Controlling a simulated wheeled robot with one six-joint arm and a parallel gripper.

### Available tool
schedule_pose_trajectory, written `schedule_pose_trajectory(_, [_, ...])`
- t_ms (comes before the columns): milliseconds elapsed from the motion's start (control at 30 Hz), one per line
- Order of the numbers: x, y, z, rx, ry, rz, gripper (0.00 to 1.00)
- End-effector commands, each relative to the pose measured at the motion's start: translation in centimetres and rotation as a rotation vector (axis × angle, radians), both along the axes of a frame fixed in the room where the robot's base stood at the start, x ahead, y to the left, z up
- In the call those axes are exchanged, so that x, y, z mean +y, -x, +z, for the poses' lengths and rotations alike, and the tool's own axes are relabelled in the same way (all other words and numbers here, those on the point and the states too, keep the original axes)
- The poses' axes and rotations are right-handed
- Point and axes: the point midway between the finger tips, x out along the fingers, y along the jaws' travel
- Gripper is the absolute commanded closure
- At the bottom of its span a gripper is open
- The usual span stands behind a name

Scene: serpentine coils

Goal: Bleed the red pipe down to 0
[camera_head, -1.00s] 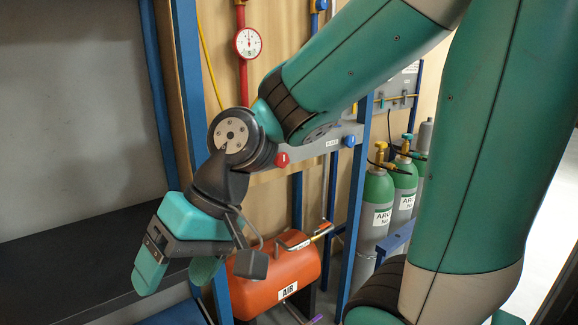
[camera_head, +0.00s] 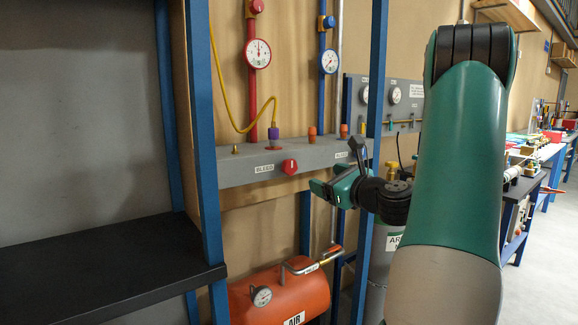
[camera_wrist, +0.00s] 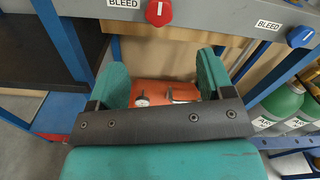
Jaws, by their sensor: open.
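The red pipe (camera_head: 252,90) runs down the wooden panel to the grey manifold (camera_head: 225,172). Its round white gauge (camera_head: 257,53) has a needle pointing roughly up; the reading is too small to tell. The red BLEED knob (camera_head: 290,167) is on the manifold's front face, with a white line on it. In the wrist view this red knob (camera_wrist: 159,13) is at the top, beyond my fingers. My gripper (camera_head: 322,188) is open and empty, to the right of and slightly below the red knob, apart from it. Its two green fingers (camera_wrist: 163,80) are spread in the wrist view.
A blue pipe (camera_head: 322,100) with its own gauge stands to the right; its blue knob (camera_wrist: 300,37) is at right in the wrist view. A yellow hose (camera_head: 232,123) ends at a purple connector. An orange AIR tank (camera_head: 320,297) sits below. Blue posts (camera_head: 203,130) flank the manifold.

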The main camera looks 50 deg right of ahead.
Motion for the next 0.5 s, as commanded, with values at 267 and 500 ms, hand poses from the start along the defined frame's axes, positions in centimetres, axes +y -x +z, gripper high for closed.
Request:
schedule_pose_trajectory(267, [-1.0,-5.6,0.9,0.005,0.000,0.010,0.26])
schedule_pose_trajectory(500, [-2.0,-9.7,0.8,0.006,0.001,0.008,0.26])
